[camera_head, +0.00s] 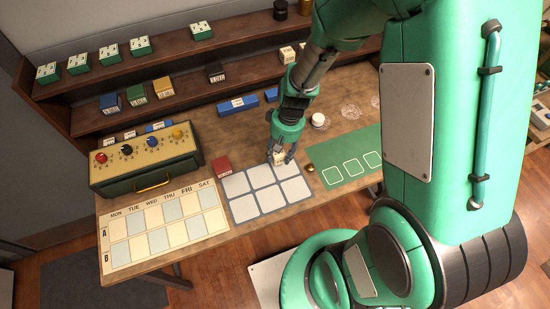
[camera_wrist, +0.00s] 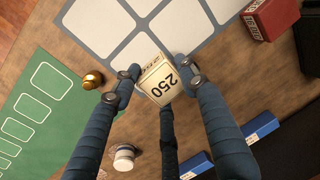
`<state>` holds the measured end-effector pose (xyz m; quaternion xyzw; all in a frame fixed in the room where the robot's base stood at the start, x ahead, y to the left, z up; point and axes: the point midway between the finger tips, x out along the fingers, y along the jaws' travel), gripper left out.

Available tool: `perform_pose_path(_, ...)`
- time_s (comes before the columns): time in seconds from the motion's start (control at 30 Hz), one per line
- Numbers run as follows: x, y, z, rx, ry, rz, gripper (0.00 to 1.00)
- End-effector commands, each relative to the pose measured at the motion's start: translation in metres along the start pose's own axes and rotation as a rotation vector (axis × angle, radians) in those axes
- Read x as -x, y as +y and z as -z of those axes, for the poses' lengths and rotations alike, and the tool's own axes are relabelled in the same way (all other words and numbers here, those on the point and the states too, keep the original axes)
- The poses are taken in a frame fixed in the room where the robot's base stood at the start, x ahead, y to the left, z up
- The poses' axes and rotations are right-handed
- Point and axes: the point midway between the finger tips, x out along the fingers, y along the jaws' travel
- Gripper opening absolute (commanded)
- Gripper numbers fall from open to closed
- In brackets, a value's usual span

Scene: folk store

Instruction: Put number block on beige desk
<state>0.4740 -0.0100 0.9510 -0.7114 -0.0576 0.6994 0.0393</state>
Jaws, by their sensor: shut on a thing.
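The cream number block (camera_head: 279,158) is between the fingertips of my gripper (camera_head: 281,157), over the upper right part of the grey-and-white grid mat. The wrist view shows the block (camera_wrist: 157,82) with "250" in black on its face. The desk (camera_head: 233,140) has a brownish-beige wooden top and shows bare around the mats.
The grid mat (camera_head: 235,187) lies beside a weekday chart (camera_head: 160,228) and a green mat (camera_head: 335,158). A red box (camera_head: 221,165), a brass bell (camera_head: 309,169) and a white-topped jar (camera_head: 319,120) stand near my gripper. A dial box (camera_head: 146,161) stands left; shelves behind hold several blocks.

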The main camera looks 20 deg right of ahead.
Motion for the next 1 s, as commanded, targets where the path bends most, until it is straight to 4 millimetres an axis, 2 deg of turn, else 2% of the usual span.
perform_pose_path(0.27, 0.0, 0.0, 0.002, 0.0, 0.0, 0.0, 0.17)
perform_pose_path(0.47, -0.002, 0.002, 0.017, 0.001, 0.0, 0.0, 0.17)
perform_pose_path(1.0, -0.012, 0.007, 0.108, 0.0, 0.0, 0.0, 0.17)
